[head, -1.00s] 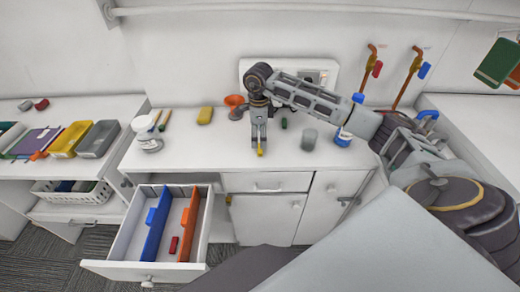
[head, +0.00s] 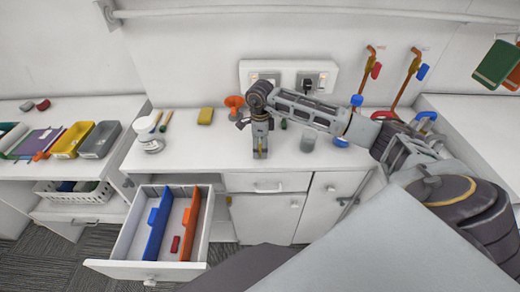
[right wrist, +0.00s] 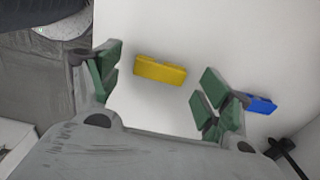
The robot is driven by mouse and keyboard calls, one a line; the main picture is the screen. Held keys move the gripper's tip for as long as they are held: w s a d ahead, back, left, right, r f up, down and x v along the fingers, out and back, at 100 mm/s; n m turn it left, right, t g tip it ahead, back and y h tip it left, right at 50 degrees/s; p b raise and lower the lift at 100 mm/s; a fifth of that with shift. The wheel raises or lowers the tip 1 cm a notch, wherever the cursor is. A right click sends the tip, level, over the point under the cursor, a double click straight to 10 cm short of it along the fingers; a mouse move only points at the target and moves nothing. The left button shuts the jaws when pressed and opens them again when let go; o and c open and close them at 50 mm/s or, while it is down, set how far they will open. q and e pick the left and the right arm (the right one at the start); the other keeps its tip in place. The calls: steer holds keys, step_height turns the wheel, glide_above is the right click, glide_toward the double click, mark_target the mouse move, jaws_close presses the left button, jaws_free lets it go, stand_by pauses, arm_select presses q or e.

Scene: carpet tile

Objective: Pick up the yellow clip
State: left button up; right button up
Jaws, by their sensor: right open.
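The yellow clip (right wrist: 160,69) lies on the white counter between the spread fingers of my right gripper (right wrist: 160,88) in the right wrist view. It sits a little beyond the line between the green fingertip pads, apart from both. In the head view, my right gripper (head: 260,154) points down over the counter near its front edge, and only a small yellow bit of the clip shows between the fingers. The right gripper is open and holds nothing. My left gripper is not in view.
A blue object (right wrist: 260,104) lies just outside the right finger. A grey cup (head: 308,141) stands right of the gripper, an orange funnel-like object (head: 234,102) behind it. A yellow sponge (head: 205,116) and white jar (head: 152,143) are left. An open drawer (head: 126,240) juts out below.

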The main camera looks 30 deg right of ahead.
steer(key=shift+f, duration=0.5)
steer(key=c, duration=0.8)
